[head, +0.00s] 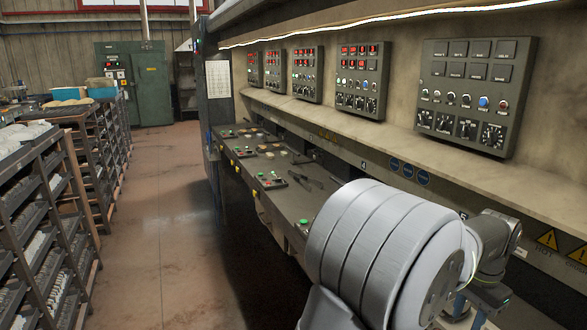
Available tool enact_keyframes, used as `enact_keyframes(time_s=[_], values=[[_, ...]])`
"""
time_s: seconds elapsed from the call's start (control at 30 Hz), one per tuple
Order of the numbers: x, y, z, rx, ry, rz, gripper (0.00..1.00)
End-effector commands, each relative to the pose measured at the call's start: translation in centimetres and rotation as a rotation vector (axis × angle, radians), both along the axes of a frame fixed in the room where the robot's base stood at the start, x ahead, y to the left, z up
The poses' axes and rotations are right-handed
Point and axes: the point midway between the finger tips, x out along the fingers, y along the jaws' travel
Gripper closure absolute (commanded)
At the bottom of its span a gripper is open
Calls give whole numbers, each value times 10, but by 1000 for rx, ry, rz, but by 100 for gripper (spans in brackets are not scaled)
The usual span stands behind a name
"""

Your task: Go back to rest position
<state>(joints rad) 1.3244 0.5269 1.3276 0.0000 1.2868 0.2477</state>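My arm fills the lower right of the head view, with its large pale grey segmented joint nearest the camera. A darker wrist part shows beyond it, beside the machine. My gripper's fingers cannot be made out, as the arm and the frame's lower edge hide that area. No brake shoe can be clearly told in my arm's reach. Small parts lie on the machine's long work ledge (298,202), too small to name.
The long machine carries several control panels (476,97) on its wall. Racks (38,215) filled with parts stand at left. A green cabinet (151,84) stands at the back. The brown floor aisle (150,235) between racks and machine is clear.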

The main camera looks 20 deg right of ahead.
Motion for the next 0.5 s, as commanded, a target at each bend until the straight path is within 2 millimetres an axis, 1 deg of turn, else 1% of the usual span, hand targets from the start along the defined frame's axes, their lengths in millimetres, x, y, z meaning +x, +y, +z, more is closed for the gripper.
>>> enact_keyframes(time_s=[0.03,0.2,0.33,0.5], values=[[0,0,9,-3,-1,0,67],[0,0,27,-2,0,1,67],[0,0,32,1,0,1,67],[0,0,33,1,0,1,67]])
